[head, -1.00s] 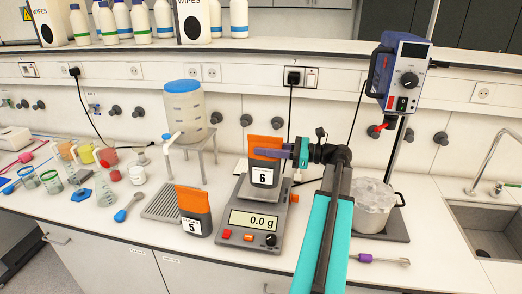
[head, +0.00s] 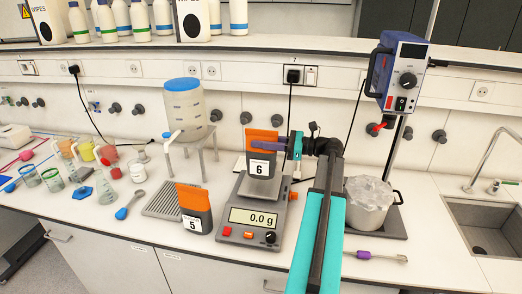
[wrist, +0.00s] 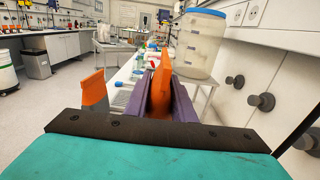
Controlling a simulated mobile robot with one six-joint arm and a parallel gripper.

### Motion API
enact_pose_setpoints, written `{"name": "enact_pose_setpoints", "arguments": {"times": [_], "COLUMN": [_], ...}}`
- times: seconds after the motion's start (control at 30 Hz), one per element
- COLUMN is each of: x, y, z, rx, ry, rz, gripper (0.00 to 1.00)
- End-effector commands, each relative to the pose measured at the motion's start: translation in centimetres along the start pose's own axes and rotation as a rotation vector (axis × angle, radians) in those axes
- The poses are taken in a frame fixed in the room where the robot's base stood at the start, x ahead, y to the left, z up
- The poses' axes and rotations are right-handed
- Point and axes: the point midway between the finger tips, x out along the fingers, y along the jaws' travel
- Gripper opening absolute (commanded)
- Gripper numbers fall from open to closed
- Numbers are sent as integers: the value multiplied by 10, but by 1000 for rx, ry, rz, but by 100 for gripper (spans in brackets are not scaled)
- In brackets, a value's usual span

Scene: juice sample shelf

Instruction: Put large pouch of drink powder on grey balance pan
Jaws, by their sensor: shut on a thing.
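An orange and dark grey pouch labelled 6 (head: 262,152) is upright over the grey balance pan (head: 262,190). My gripper (head: 272,147) is shut on its upper part, coming from the right. In the wrist view the pouch's orange top (wrist: 162,75) stands between the purple fingers of my gripper (wrist: 163,100). The pouch seems a little above the pan; its lower edge is close to it. The balance (head: 250,222) shows 0.0 g. A similar pouch labelled 5 (head: 194,210) stands on the bench left of the balance.
A water container (head: 183,108) on a metal stand is behind and left. A grey grooved rack (head: 163,200) lies left of pouch 5. Several glasses and jars are farther left. A pot (head: 368,208) on a hotplate stands right of my arm; the sink (head: 485,228) is far right.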

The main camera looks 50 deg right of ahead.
Motion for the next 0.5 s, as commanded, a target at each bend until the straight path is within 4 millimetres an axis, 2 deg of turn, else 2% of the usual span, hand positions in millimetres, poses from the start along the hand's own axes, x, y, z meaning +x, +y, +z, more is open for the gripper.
{"name": "enact_pose_setpoints", "arguments": {"times": [0.5], "x": [1], "y": [0], "z": [-30], "rx": [-1], "ry": [-3], "rz": [1], "gripper": [0]}}
